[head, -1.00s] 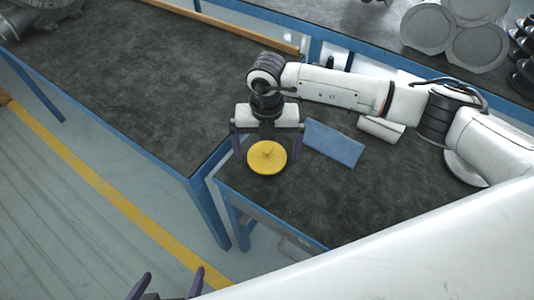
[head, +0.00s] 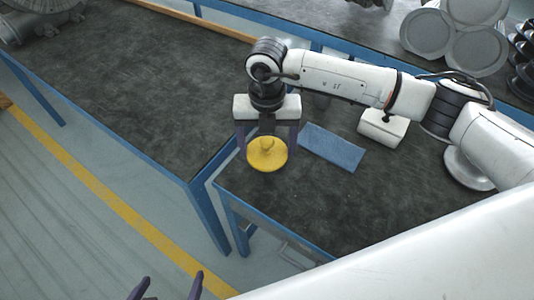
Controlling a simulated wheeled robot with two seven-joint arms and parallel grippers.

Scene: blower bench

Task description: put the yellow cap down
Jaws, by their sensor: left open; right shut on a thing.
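The yellow cap (head: 267,156) is a round disc with a small raised knob, near the left corner of the small dark-topped bench (head: 330,205). My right gripper (head: 267,147) comes from above, with its two dark fingers on opposite sides of the cap, shut on it. I cannot tell whether the cap's underside touches the bench top. My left gripper (head: 170,287) shows only as two dark fingertips at the bottom edge of the view, apart and empty, over the floor.
A blue flat plate (head: 332,147) lies on the bench right of the cap. A white block (head: 382,127) is behind it. A long dark table (head: 110,85) stands at left. Grey round parts (head: 455,35) sit on the back table. The bench's front middle is clear.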

